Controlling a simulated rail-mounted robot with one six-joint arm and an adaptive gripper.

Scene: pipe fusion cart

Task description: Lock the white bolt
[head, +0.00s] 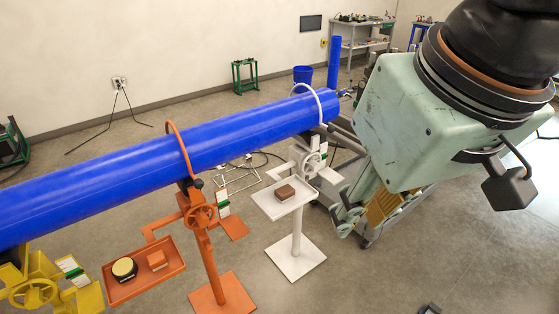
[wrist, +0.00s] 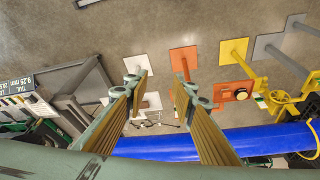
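The white stand (head: 297,225) has a hoop (head: 309,91) over the blue pipe (head: 160,150), a handwheel (head: 313,161) and a small tray (head: 284,200) holding a brown block. I cannot pick out its bolt clearly; the area by the hoop's lower right end is small in the head view. My gripper (head: 352,212) is to the right of the white stand, below the pipe's end, apart from it. In the wrist view my gripper (wrist: 160,83) is open and empty, with the white base (wrist: 137,61) beyond the fingertips and part of the white stand hidden by the fingers.
The orange stand (head: 207,250) and yellow stand (head: 35,290) support the pipe further left. The orange tray (head: 145,272) holds an orange block and a round yellow-topped item. A dark metal cart (head: 350,143) is behind my gripper.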

